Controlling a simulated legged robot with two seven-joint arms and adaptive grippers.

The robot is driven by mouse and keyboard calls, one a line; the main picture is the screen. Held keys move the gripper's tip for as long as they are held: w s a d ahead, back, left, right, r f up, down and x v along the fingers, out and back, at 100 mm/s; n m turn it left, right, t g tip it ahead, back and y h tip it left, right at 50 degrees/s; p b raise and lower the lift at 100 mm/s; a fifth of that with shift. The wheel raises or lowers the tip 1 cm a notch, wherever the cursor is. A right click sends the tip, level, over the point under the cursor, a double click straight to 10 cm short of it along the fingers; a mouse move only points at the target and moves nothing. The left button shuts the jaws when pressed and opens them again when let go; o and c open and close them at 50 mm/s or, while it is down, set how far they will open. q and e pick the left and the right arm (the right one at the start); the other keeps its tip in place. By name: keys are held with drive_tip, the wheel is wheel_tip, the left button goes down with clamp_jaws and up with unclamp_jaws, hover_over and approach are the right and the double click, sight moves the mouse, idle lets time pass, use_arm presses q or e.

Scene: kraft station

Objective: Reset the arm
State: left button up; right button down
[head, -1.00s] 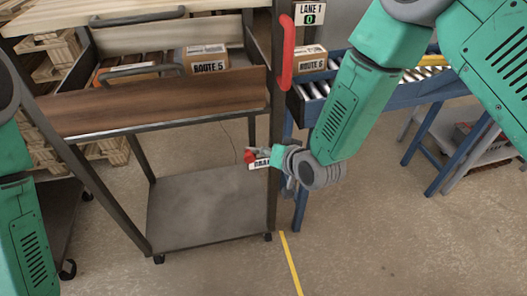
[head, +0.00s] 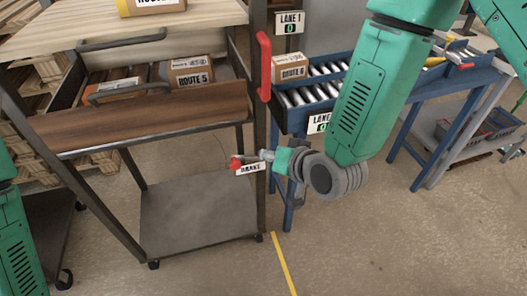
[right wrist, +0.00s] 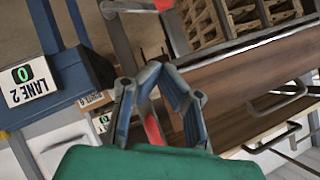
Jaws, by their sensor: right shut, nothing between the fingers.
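My right gripper (head: 264,155) is at the right post of the cart, just right of the brake lever's red knob (head: 236,162) and the BRAKE label (head: 250,168). I cannot tell whether the fingers touch the lever. In the right wrist view my right gripper (right wrist: 150,72) is shut, with its fingertips together and nothing held; a red part (right wrist: 153,130) shows behind the fingers. My right arm (head: 365,105) comes down from the upper right. Part of my left arm (head: 20,245) shows at the left edge; its gripper is out of view.
The cart has a wooden upper shelf (head: 150,118), a bare lower shelf (head: 200,200) and a red upright handle (head: 264,66). A ROUTE 5 box (head: 190,72) sits in it. A blue roller conveyor (head: 300,117) holds a ROUTE 6 box (head: 289,67). The floor at lower right is clear.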

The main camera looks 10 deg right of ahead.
drive_tip(key=shift+a, duration=0.25)
drive_tip(key=s+d+f+n+g+h, duration=0.1)
drive_tip(key=s+d+f+g, duration=0.2)
drive_tip(key=s, duration=0.6)
drive_tip(key=s+d+f+n+g+h, duration=0.1)
drive_tip(key=s+d+f+g+h, duration=0.1)
drive_tip(key=s+d+f+g, duration=0.2)
drive_tip(key=s+d+f+n+g+h, duration=0.1)
drive_tip(key=s+d+f+g, duration=0.2)
drive_tip(key=s+d+f, duration=0.5)
drive_tip(key=s+f, duration=0.3)
drive_tip(key=s, duration=0.4)
drive_tip(key=shift+s+d+f, duration=0.15)
drive_tip(key=shift+s+d, duration=0.05)
drive_tip(key=shift+w, duration=0.15)
